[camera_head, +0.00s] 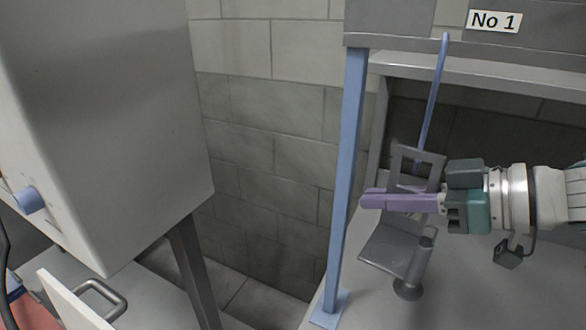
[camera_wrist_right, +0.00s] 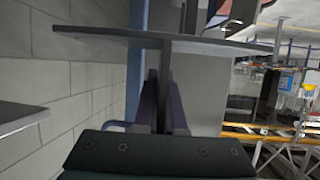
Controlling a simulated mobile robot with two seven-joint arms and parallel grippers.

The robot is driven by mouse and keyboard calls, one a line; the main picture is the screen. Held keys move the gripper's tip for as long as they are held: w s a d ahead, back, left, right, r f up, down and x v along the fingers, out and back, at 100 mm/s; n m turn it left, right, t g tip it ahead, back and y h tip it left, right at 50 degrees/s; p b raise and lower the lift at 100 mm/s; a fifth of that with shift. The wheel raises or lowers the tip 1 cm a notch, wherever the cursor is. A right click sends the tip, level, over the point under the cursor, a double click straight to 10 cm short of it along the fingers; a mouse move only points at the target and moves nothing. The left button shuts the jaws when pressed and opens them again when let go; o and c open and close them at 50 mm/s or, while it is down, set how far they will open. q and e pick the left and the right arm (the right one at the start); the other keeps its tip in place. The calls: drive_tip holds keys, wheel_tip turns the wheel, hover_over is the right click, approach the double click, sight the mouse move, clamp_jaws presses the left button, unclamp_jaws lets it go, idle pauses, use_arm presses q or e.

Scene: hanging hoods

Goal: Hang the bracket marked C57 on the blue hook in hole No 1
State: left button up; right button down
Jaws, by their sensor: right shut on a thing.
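The grey bracket (camera_head: 394,250) has a square window at its top and a flat plate with a small cylinder below. No C57 marking is readable. My right gripper (camera_head: 372,200), with purple fingers, is shut on the bracket below its window. In the right wrist view the fingers (camera_wrist_right: 160,105) reach to a grey plate of the bracket (camera_wrist_right: 110,38). The blue hook (camera_head: 433,105) hangs from the hood beside the No 1 label (camera_head: 494,20). Its lower end meets the bracket's window in the picture; I cannot tell whether it passes through. My left gripper is not in view.
A blue post (camera_head: 347,180) stands just left of the bracket. A grey worktop (camera_head: 465,280) lies below it. A large grey cabinet (camera_head: 100,110) is at the left, with a gap before the block wall (camera_head: 265,150).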

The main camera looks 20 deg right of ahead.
drive_tip(key=shift+w+d, duration=0.2)
idle(0.3)
drive_tip(key=shift+w+d+r+b, duration=0.1)
drive_tip(key=shift+w+d+b, duration=0.8)
drive_tip(key=shift+d, duration=0.2)
drive_tip(key=shift+f, duration=0.2)
drive_tip(key=shift+f+b, duration=0.95)
drive_tip(key=shift+f, duration=0.25)
drive_tip(key=c, duration=1.2)
unclamp_jaws()
drive_tip(key=shift+c, duration=0.2)
drive_tip(key=o, duration=0.3)
drive_tip(key=shift+s, duration=0.15)
